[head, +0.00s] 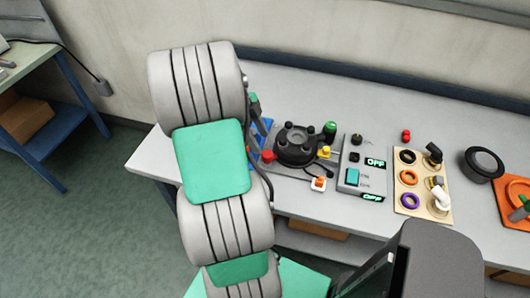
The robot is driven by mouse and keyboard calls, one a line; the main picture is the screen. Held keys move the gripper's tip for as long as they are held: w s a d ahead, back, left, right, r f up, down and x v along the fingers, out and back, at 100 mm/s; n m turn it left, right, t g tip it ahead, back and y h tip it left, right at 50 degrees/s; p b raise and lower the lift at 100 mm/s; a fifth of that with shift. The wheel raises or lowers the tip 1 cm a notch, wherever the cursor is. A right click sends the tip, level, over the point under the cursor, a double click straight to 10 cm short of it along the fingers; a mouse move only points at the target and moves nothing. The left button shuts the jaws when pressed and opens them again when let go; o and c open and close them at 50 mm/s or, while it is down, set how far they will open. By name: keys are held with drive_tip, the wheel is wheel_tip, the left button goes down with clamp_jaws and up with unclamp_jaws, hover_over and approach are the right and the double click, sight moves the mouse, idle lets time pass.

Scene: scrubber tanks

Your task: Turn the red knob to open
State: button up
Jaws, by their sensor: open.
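A small red knob (267,156) shows at the left of a black round fitting with several knobs (295,145) on the bench, close to the right edge of my arm. A second small red piece (406,136) stands alone further right on the bench. I cannot tell from this view which one opens something, or how either is turned. My arm rises from the bottom of the picture and covers the bench left of the black fitting. My gripper does not show clearly; the arm seems to hide it.
A green knob (330,128) and a yellow piece (325,152) sit by the black fitting. Right of it are a grey panel with OFF displays (352,176), a beige board with rings (410,209) and a dark round object (483,164). A wall runs behind the bench.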

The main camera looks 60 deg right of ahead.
sight(267, 153)
drive_tip(key=x, duration=0.6)
drive_tip(key=shift+p, duration=0.3)
drive_tip(key=shift+c, duration=0.4)
clamp_jaws()
